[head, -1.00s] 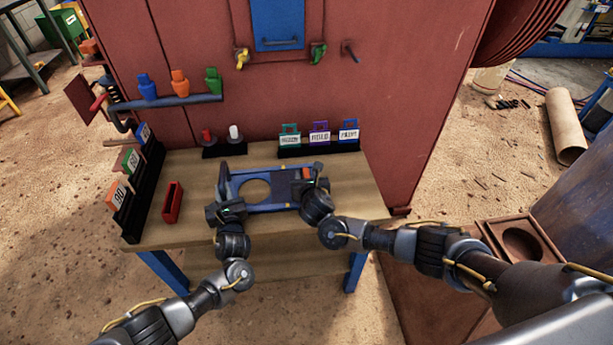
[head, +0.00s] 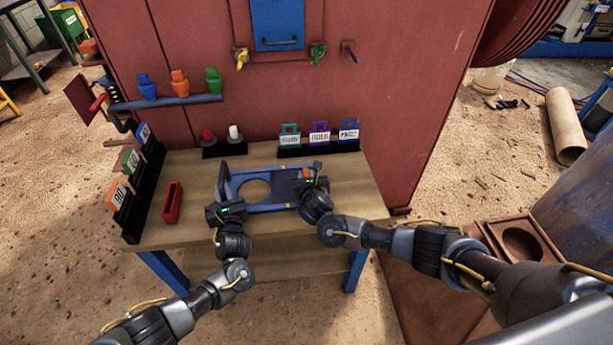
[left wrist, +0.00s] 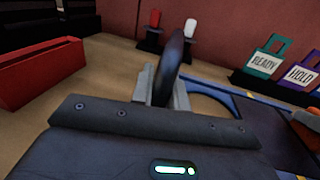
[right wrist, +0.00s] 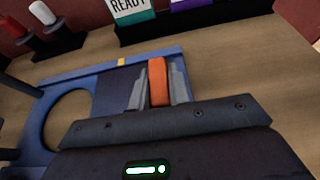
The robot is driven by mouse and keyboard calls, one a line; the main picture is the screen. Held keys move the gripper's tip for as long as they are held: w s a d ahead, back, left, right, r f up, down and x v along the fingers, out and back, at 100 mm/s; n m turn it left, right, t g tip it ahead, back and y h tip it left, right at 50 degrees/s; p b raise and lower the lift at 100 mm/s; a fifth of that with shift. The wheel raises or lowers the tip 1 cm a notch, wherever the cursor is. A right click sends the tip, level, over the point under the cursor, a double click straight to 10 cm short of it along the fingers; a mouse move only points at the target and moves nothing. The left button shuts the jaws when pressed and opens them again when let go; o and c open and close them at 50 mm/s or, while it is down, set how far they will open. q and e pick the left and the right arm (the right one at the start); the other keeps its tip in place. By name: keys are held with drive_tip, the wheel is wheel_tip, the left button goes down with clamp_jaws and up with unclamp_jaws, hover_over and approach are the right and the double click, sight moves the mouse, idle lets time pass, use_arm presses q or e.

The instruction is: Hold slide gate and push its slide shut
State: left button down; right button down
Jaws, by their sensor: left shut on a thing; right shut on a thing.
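The slide gate (head: 268,208) is a blue frame lying flat on the bench, with a round opening (head: 256,190) that looks uncovered. A dark upright plate (head: 222,180) stands at its left end. My left gripper (head: 222,203) is shut on this plate, which shows between its fingers in the left wrist view (left wrist: 172,62). The dark slide (right wrist: 115,90) lies in the frame right of the opening and carries an orange tab (right wrist: 157,80). My right gripper (head: 307,184) is shut on the tab, its fingers on either side of it.
A red open box (head: 172,203) lies left of the gate. A rack with numbered tags (head: 130,160) lines the bench's left edge. Teal, purple and blue tags (head: 319,135) and red and white pegs (head: 234,134) stand behind. The bench (head: 350,185) is clear to the right.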

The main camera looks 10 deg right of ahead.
use_arm(q)
drive_tip(key=shift+d, duration=0.1)
use_arm(e)
drive_tip(key=a, duration=0.8)
drive_tip(key=w+a, duration=0.1)
drive_tip(key=a, duration=0.3)
drive_tip(key=shift+a, duration=0.1)
use_arm(q)
drive_tip(key=shift+d, duration=0.1)
use_arm(e)
drive_tip(key=shift+a, duration=0.1)
drive_tip(key=c, duration=1.3)
unclamp_jaws()
drive_tip(key=shift+a, duration=0.1)
drive_tip(key=shift+r, duration=0.1)
drive_tip(key=v, duration=1)
drive_tip(key=shift+s, duration=0.15)
use_arm(q)
drive_tip(key=shift+a, duration=0.2)
use_arm(e)
drive_tip(key=shift+v, duration=0.8)
